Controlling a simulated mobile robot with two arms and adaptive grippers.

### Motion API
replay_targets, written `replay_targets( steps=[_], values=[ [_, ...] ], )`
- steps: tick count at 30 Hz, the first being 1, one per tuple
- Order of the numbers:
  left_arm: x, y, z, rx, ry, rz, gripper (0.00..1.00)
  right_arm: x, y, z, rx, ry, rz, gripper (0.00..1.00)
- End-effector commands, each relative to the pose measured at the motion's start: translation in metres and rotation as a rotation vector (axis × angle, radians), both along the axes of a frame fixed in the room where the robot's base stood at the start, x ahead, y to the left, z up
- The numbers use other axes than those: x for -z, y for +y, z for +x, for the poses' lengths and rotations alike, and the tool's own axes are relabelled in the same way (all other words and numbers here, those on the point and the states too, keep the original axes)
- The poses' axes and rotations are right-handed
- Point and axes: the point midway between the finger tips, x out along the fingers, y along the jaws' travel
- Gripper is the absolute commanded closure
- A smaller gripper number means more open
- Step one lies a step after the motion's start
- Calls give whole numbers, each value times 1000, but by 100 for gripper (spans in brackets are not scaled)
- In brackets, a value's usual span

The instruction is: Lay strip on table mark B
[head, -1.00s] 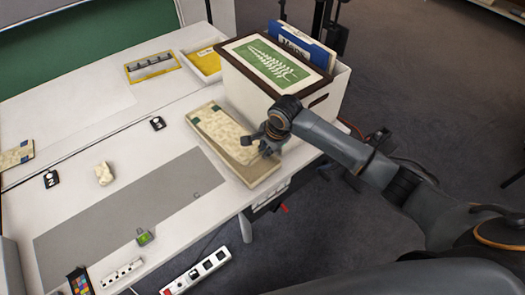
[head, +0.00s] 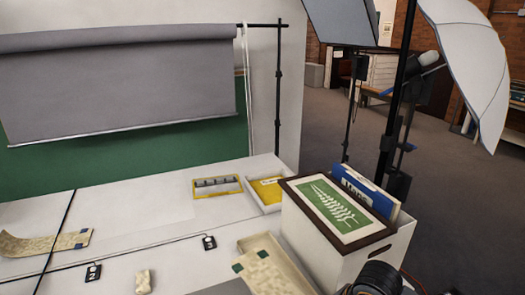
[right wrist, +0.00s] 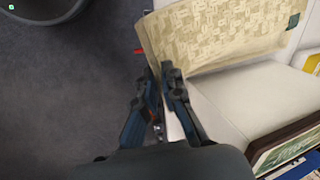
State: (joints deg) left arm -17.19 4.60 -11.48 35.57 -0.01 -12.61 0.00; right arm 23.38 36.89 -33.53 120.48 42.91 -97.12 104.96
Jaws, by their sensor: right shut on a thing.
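A cream patterned strip (head: 268,275) with dark green corner patches lies in a shallow beige tray (head: 254,241) at the bottom of the head view, partly cut off. In the right wrist view the patterned strip (right wrist: 225,35) spans the top. My right gripper (right wrist: 165,70) is shut at the strip's near edge; the exact grip is hard to see. A second patterned strip (head: 45,243), curled at one end with a blue patch, lies on the table at left. My left gripper is out of view.
A white box (head: 330,255) with a framed fern print and blue folder stands beside the tray. A yellow-framed holder (head: 217,187) and white tray with yellow contents (head: 266,193) sit behind. A small cream block (head: 143,282) lies near card 2. The table's centre left is mostly clear.

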Motion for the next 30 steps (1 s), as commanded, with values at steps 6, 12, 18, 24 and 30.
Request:
replay_targets(
  steps=[6,12,18,24,30],
  values=[
    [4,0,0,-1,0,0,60,-37,-8,-23,-438,5,-14,100],
    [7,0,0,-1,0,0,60,-67,-13,-53,-821,2,-6,100],
    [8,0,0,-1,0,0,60,-81,-15,-69,-1000,-4,11,100],
    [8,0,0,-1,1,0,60,-82,-15,-70,-1016,-6,10,100],
    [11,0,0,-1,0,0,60,-71,-7,-68,-961,-4,14,100]
  ],
)
